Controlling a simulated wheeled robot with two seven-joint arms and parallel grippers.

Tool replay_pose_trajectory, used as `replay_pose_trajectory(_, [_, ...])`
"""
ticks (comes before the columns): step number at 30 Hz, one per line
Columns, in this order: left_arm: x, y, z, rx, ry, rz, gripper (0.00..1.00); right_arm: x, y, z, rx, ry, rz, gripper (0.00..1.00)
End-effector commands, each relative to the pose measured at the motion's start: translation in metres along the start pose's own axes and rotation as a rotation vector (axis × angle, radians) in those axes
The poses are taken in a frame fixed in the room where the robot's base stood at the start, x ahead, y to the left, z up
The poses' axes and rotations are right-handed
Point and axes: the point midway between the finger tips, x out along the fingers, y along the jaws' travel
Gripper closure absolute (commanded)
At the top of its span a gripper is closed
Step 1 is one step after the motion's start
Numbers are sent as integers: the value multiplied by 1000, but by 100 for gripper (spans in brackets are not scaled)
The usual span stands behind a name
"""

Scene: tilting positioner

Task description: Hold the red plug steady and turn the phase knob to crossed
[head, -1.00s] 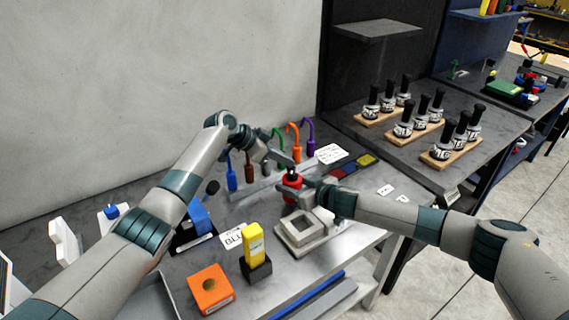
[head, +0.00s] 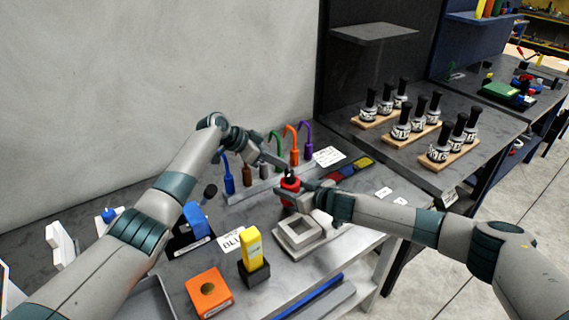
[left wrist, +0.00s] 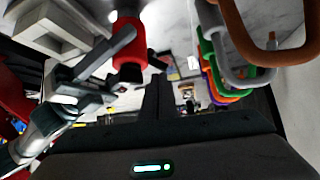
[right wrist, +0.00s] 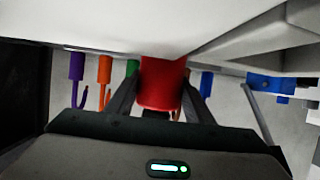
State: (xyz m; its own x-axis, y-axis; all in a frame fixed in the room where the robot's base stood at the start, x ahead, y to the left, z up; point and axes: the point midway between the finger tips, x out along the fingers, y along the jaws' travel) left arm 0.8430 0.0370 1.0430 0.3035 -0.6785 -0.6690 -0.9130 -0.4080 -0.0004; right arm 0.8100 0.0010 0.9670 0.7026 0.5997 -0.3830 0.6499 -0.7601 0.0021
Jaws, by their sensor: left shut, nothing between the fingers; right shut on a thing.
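The red plug (head: 289,189) stands upright near the middle of the bench, with a small black end (head: 289,174) on top. My right gripper (head: 298,190) is shut on it from the right. The right wrist view shows the red body (right wrist: 160,85) between both fingers. My left gripper (head: 286,166) is shut and empty, close above and beside the black end. In the left wrist view the black end (left wrist: 128,73) sits left of my left fingers, apart from them. Which part is the phase knob, and its setting, I cannot tell.
Several coloured hooks stand behind the plug, such as an orange hook (head: 294,150). A grey square frame (head: 300,233) lies in front. A yellow block (head: 251,252), an orange block (head: 209,291) and a blue part (head: 196,222) are nearer.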

Motion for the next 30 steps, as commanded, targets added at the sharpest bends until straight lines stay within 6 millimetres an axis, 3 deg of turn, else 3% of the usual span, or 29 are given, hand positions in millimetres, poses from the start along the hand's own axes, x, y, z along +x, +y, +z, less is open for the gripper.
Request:
replay_pose_trajectory(3, [-13, -15, 6, -2, 2, -3, 100, 0, 0, 0, -1, 0, 0, 81])
replay_pose_trajectory(12, [-61, -45, -3, -1, 1, -4, 100, 0, 0, 0, -1, 0, 0, 81])
replay_pose_trajectory(18, [-83, -58, -6, -1, 1, -3, 100, 0, 0, 0, -1, 0, 0, 81])
replay_pose_trajectory(30, [-92, -63, -7, -1, 1, -1, 100, 0, 0, 0, -1, 0, 0, 81])
